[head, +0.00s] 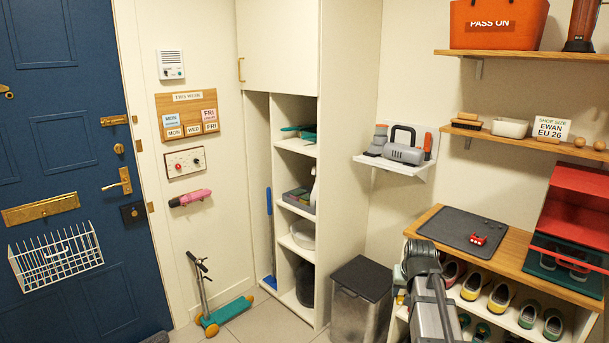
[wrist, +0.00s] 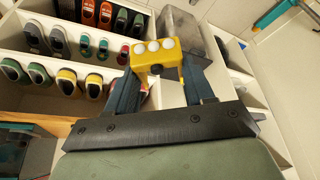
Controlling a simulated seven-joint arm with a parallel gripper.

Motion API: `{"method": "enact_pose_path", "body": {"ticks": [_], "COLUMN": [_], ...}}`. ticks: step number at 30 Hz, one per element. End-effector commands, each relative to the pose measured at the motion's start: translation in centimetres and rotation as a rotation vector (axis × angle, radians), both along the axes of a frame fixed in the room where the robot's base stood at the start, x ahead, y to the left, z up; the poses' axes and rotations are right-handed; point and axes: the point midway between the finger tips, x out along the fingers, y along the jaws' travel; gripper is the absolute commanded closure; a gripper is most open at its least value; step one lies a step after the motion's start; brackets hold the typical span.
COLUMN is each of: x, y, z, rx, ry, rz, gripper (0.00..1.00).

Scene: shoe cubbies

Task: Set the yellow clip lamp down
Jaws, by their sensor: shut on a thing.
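The yellow clip lamp (wrist: 154,58), a small yellow block with several round white lights on its face, shows in the wrist view. My gripper (wrist: 158,72) is shut on it, with one dark finger on each side. The lamp is held in front of the shoe cubbies and the bin, touching nothing else that I can make out. In the head view my arm reaches in front of the cubbies' left end. It hides most of the gripper there, and I cannot clearly make out the lamp.
The shoe cubbies (wrist: 95,48) hold several pairs of shoes. Their wooden top (head: 419,222) carries a dark mat (head: 455,224) with a small red toy (head: 478,240), and a red and green crate (head: 565,262). A grey bin (head: 358,300) stands left of the cubbies. The mat is mostly clear.

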Motion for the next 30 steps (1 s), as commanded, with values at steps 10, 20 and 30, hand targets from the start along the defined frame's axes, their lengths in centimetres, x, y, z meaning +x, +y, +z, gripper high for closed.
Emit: {"method": "enact_pose_path", "body": {"ticks": [10, 20, 30], "x": [-6.1, -5.8, -5.8], "y": [9.6, 12.5, 12.5], "z": [-1.8, -1.9, -1.8], "rx": [0.000, 0.000, 0.000], "ry": [-0.001, -0.001, -0.001], "rz": [0.135, 0.182, 0.183], "gripper": [0.78, 0.78, 0.78]}}
